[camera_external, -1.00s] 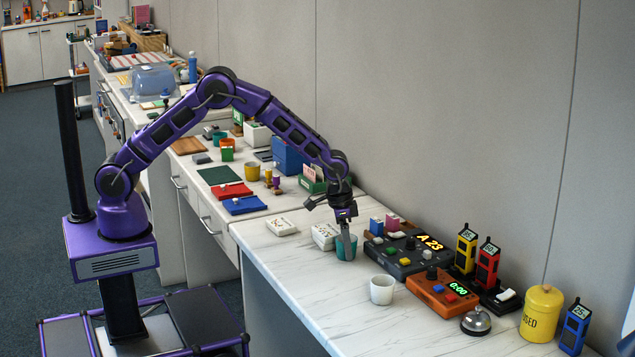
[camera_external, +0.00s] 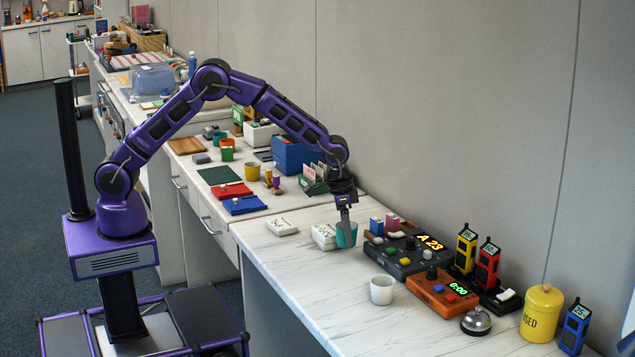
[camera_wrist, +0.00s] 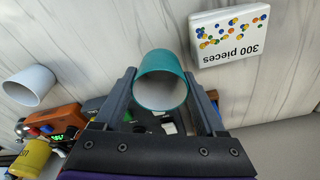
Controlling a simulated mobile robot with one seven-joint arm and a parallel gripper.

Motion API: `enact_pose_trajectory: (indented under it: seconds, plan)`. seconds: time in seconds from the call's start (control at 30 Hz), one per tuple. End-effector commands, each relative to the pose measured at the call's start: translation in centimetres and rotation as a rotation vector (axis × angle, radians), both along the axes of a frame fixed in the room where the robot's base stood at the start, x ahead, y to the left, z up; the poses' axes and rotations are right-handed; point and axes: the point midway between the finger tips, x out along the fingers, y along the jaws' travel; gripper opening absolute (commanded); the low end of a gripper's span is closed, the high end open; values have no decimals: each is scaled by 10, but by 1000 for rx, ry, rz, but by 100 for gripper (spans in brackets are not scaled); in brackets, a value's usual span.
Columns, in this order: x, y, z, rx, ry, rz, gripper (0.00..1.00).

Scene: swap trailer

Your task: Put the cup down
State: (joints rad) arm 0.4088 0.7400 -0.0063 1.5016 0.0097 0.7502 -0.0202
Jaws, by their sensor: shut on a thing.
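A teal cup (camera_external: 347,236) is between the fingers of my gripper (camera_external: 345,222), over the near white marbled counter (camera_external: 310,275). In the wrist view the cup (camera_wrist: 161,85) sits between the two dark fingers of my gripper (camera_wrist: 161,76), its round opening facing the camera. My gripper is shut on it. The cup appears slightly above the counter; the exact gap under it is hard to tell.
A white box marked "300 pieces" (camera_wrist: 229,38) lies close beside the cup. A white cup (camera_external: 381,290) stands in front of it. Right are a dark button panel (camera_external: 408,255), an orange timer panel (camera_external: 441,293) and a bell (camera_external: 476,321). The counter's front left is clear.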

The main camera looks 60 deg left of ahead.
Motion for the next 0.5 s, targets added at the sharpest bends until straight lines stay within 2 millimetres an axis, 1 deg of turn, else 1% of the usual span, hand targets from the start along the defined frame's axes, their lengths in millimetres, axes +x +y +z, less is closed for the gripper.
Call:
enact_pose_trajectory:
  seconds: [0.03, 0.2, 0.33, 0.43, 0.5]
  plan:
    - [1, 0, 15, -2, -4, 0, 4]
    - [1, 0, 45, -2, -4, 0, 4]
    - [0, 0, 59, -1, -2, 0, 4]
    - [0, 0, 62, 0, 0, 1, 4]
    - [0, 4, 63, 0, 1, 6, 4]
